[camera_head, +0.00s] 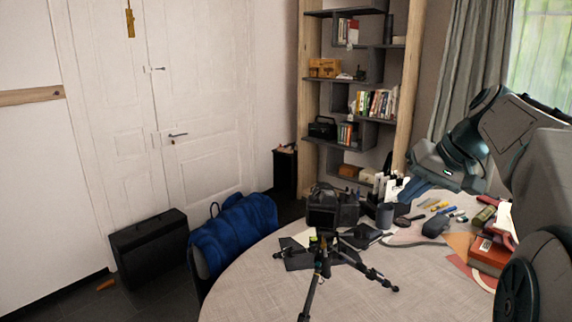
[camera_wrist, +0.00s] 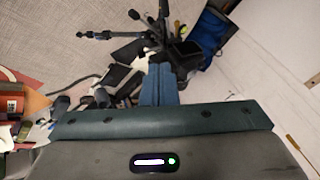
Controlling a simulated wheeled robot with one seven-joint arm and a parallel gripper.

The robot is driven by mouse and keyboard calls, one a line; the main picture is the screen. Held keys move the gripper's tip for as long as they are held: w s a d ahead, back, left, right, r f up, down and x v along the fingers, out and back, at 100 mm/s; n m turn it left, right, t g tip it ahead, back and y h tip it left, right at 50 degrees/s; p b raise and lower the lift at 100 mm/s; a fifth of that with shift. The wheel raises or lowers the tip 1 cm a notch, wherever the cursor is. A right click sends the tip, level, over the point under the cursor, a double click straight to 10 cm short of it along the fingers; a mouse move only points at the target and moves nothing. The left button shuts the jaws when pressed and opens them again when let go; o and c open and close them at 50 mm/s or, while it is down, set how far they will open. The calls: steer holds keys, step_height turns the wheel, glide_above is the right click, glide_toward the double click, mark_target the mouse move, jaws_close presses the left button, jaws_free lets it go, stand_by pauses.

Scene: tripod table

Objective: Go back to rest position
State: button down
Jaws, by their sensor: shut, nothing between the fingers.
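My gripper (camera_head: 413,190) hangs above the right part of the round table (camera_head: 262,281) in the head view, at the end of my raised arm. In the wrist view my gripper (camera_wrist: 159,72) shows its two blue fingers pressed together with nothing between them. The black tripod (camera_head: 322,262) stands on the table, left of and nearer than my gripper; it also shows at the top of the wrist view (camera_wrist: 130,34). My gripper appears apart from the things on the table.
The table's front left is clear.

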steer(key=s+a+f+g+h+p, duration=0.1)
steer(key=s+a+f, duration=0.3)
steer(key=s+f, duration=0.6)
steer(key=s+a+f+g+h, duration=0.1)
steer(key=s+a+f+h, duration=0.2)
steer(key=s+f, duration=0.7)
steer(key=shift+a+f+n+h+p, duration=0.3)
steer(key=shift+a+p, duration=0.1)
steer(key=shift+a, duration=0.55)
steer(key=shift+s, duration=0.1)
